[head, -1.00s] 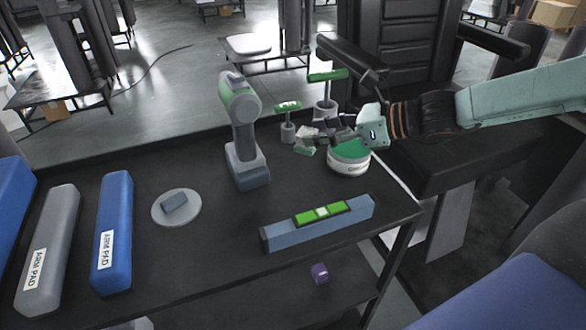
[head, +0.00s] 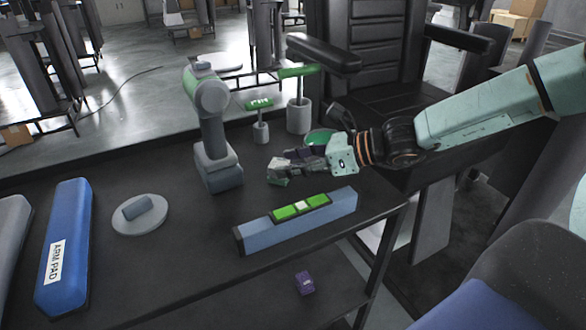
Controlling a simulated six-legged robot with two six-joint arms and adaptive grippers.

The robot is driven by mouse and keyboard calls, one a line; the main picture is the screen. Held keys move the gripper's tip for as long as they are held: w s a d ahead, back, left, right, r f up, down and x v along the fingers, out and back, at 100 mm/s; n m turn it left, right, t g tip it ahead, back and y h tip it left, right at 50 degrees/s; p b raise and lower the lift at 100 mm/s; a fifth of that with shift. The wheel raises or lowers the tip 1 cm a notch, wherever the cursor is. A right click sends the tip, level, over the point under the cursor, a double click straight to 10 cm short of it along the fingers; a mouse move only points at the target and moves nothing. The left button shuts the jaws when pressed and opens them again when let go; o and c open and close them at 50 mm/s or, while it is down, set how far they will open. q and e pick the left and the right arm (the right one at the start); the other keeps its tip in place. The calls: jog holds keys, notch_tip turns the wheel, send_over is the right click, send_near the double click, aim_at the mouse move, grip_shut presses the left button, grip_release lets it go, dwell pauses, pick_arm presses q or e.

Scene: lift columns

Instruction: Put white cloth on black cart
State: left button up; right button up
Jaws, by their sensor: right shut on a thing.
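My right gripper (head: 290,161) comes in from the right, low over the black cart (head: 190,262). It is shut on a small pale, greenish-white crumpled piece, which looks like the white cloth (head: 278,174). The cloth shows at the fingertips, partly hidden by the fingers. It is over the cart top, behind the blue level; I cannot tell whether it touches the surface. The cart has a dark flat top and a lower shelf. My left gripper is not in view.
A grey drill-like tool (head: 212,125) stands left of the gripper. A blue level with green windows (head: 300,215) lies in front. Two green-handled tools (head: 261,120) stand behind. A green-topped round tin (head: 319,138) is partly hidden. A blue arm pad (head: 66,240) lies left.

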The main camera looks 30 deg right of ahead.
jog(key=shift+s+a+r, duration=0.1)
jog(key=shift+r, duration=0.05)
jog(key=shift+f, duration=0.3)
jog(key=o, duration=0.7)
jog(key=shift+o, duration=0.2)
jog(key=shift+r, duration=0.15)
